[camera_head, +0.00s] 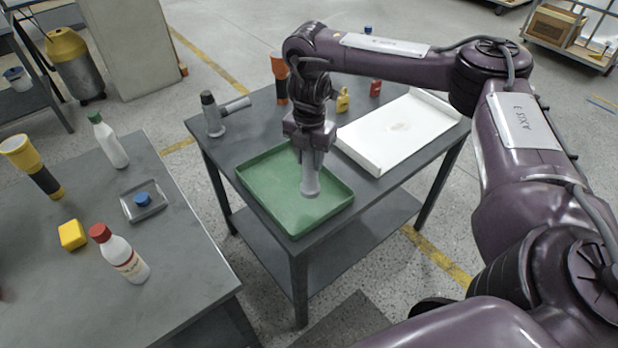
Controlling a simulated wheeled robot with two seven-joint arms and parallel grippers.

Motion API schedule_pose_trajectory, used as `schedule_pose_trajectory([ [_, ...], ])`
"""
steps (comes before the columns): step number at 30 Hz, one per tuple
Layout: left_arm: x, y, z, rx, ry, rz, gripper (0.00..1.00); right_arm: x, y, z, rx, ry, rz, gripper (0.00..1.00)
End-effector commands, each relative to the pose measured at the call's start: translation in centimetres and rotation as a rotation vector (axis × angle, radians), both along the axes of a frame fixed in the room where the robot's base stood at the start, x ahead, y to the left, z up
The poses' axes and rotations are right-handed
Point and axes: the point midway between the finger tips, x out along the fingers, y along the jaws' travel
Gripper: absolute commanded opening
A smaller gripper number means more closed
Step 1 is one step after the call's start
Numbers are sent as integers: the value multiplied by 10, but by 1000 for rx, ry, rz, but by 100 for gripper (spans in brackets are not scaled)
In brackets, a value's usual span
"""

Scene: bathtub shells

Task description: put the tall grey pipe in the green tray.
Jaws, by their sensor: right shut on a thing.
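The green tray (262,206) lies on the near side of a dark grey table. My right gripper (309,150) points down over the tray and is shut on the tall grey pipe (310,179). The pipe hangs upright below the fingers, with its lower end within the tray's outline. I cannot tell whether that end touches the tray floor. The upper part of the pipe is hidden by the gripper. My left gripper is not in view.
Beside the green tray are a white tray (400,133) on the right and a grey pipe fitting (215,116) at the back left. An orange-topped object (280,75), a yellow item (343,101) and a red item (375,88) stand behind. Another table (150,235) at left holds bottles.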

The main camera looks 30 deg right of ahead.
Motion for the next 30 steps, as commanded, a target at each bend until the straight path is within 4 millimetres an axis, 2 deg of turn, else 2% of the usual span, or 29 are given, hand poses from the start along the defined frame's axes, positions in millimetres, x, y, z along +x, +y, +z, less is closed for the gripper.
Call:
schedule_pose_trajectory([
  [5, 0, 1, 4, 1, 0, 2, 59, 0, 0, -14, -1, 0, 1, 0],
  [13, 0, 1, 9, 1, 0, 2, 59, 0, 0, -50, -1, 0, 0, 0],
  [26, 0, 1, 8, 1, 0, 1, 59, 0, 0, -59, -1, 0, 0, 0],
  [27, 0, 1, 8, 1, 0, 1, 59, 0, 0, -58, -1, 0, 1, 39],
  [30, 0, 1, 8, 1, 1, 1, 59, 0, 0, -57, -1, 0, 1, 52],
])
